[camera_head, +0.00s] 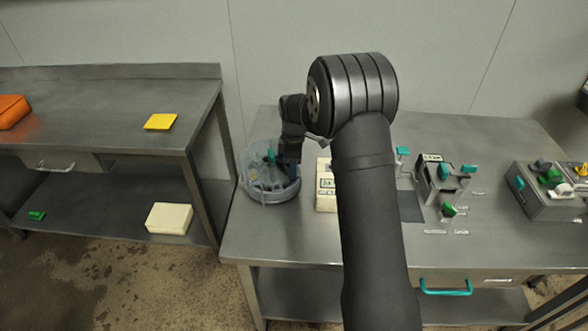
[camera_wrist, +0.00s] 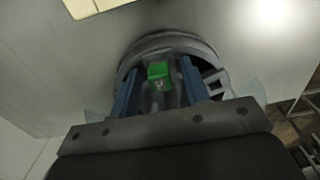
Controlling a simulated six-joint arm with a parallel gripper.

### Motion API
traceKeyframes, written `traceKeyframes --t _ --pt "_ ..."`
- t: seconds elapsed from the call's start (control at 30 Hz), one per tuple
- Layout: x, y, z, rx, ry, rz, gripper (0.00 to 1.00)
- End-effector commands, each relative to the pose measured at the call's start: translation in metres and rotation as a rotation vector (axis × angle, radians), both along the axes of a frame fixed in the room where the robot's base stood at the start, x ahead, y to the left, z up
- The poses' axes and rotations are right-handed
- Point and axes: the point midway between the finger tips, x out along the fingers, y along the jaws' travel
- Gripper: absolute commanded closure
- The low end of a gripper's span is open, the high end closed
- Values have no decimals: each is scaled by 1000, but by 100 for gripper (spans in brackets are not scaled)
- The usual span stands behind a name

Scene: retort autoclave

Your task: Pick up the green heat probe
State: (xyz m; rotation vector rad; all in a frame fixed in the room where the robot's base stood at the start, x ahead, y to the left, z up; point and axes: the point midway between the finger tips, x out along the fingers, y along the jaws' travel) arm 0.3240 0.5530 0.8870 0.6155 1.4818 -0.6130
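In the wrist view a green block-like piece (camera_wrist: 159,73), which looks like the green heat probe's top, carries a small pale mark. It stands inside a round grey container. My gripper (camera_wrist: 161,84) has its two blue fingers apart, one on each side of the green piece, with a visible gap on both sides. In the head view my gripper (camera_head: 289,168) points down into the clear round container (camera_head: 254,194) on the right-hand table. The green piece is hidden there behind my wrist.
A teal piece (camera_head: 271,156) stands in the container. A cream box (camera_head: 325,197) is close on its right, partly behind my arm. Further right are a grey device (camera_head: 440,177), a green knob (camera_head: 448,210) and a grey box (camera_head: 540,201) with coloured pieces. The table front is clear.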

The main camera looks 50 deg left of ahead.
Motion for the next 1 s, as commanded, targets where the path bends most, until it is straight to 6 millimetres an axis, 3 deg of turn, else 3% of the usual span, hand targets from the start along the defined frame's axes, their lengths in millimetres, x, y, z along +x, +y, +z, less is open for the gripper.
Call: traceKeyframes --t 0.03,0.2,0.57,0.87,1.0 --pt "0 0 0 0 0 0 68" --pt "0 0 0 0 0 0 100" --pt "0 0 4 1 -1 0 100" --pt "0 1 44 3 -1 0 100" --pt "17 -29 61 1 -1 -4 100"
